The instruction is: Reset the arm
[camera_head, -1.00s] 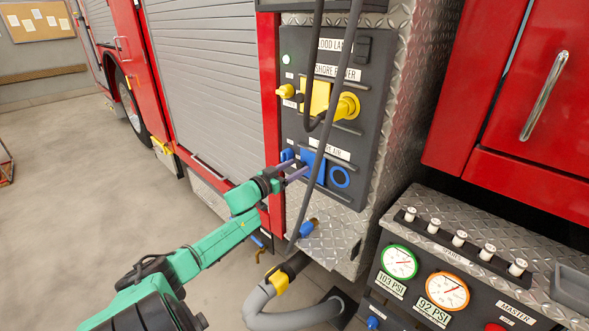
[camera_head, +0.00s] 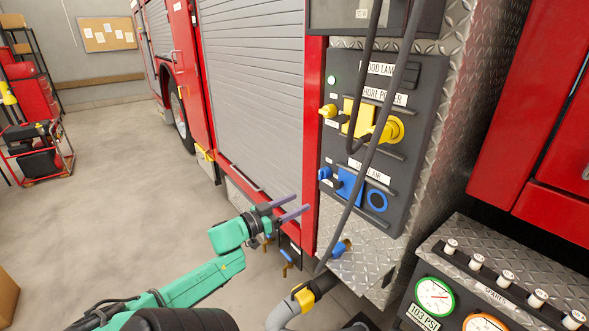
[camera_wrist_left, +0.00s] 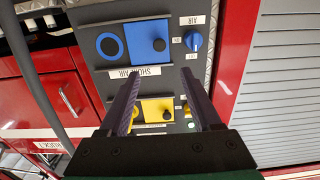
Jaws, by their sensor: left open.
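My left gripper (camera_head: 285,208) is open and empty in the head view. It hangs in the air in front of the truck's side, left of the dark control panel (camera_head: 405,200). The left arm is green. In the left wrist view the two dark fingers (camera_wrist_left: 165,98) are spread apart with nothing between them. Beyond them the panel shows upside down, with the blue shore air plate (camera_wrist_left: 150,42), a blue knob (camera_wrist_left: 193,41) and yellow fittings (camera_wrist_left: 155,110). The right gripper is not in view.
A dark cable (camera_head: 374,130) hangs in front of the panel. A grey hose with a yellow collar (camera_head: 303,297) stands below. A gauge box with several white-topped pegs (camera_head: 485,270) is at lower right.

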